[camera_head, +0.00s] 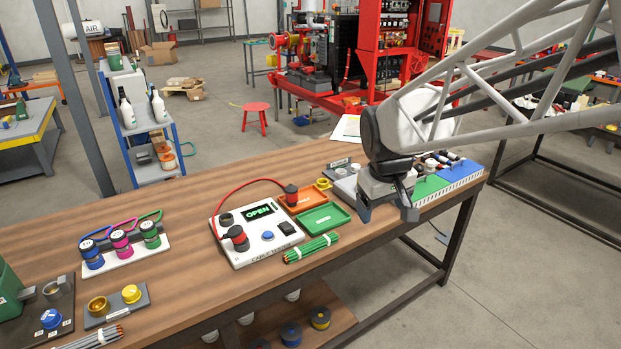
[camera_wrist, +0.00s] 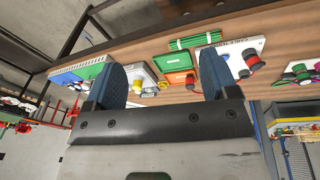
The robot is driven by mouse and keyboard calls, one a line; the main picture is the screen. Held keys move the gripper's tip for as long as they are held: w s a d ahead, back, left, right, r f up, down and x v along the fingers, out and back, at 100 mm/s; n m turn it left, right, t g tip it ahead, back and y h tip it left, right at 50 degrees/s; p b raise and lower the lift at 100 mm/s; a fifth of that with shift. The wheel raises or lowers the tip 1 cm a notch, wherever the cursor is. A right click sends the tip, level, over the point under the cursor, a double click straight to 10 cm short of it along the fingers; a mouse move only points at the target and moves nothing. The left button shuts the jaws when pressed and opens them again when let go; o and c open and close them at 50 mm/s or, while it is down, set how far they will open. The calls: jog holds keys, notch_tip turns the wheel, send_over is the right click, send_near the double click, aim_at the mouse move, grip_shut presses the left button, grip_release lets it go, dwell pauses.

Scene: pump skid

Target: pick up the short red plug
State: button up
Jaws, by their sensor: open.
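Two red plugs with dark parts are in view, and I cannot tell for sure which is the short one. One red plug (camera_head: 291,193) is at the orange tray (camera_head: 306,201), where a thin red cable ends. The other red plug (camera_head: 238,236) sits on the white cable tester (camera_head: 262,254), whose display reads OPEN. In the wrist view the tray's plug (camera_wrist: 190,83) and the tester's plug (camera_wrist: 252,62) also show. My gripper (camera_head: 388,205) is open and empty, pointing down to the right of both trays, apart from the plugs.
A green tray (camera_head: 325,219) and a bundle of green rods (camera_head: 312,248) lie beside the tester. A yellow ring (camera_head: 323,183) is behind the orange tray. A green-and-blue rack (camera_head: 448,178) stands near my gripper. Bare wood lies left of the tester.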

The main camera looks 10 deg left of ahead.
jog(key=w+a+f+n, duration=0.3)
jog(key=w+a, duration=0.3)
jog(key=a, duration=0.4)
jog(key=n, duration=0.6)
send_over(234, 230)
jog(key=f, duration=1)
jog(key=s+f, duration=0.1)
jog(key=f, duration=0.4)
jog(key=shift+f, duration=0.25)
jog(key=shift+w+d+f, duration=0.1)
jog(key=shift+w+f, duration=0.05)
jog(key=shift+f, duration=0.5)
jog(key=shift+w+f, duration=0.1)
jog(key=shift+f, duration=0.5)
jog(key=shift+f, duration=0.1)
jog(key=shift+w+f, duration=0.2)
jog(key=shift+f, duration=1.05)
jog(key=shift+w+f, duration=0.2)
jog(key=shift+f, duration=1)
jog(key=shift+c, duration=0.3)
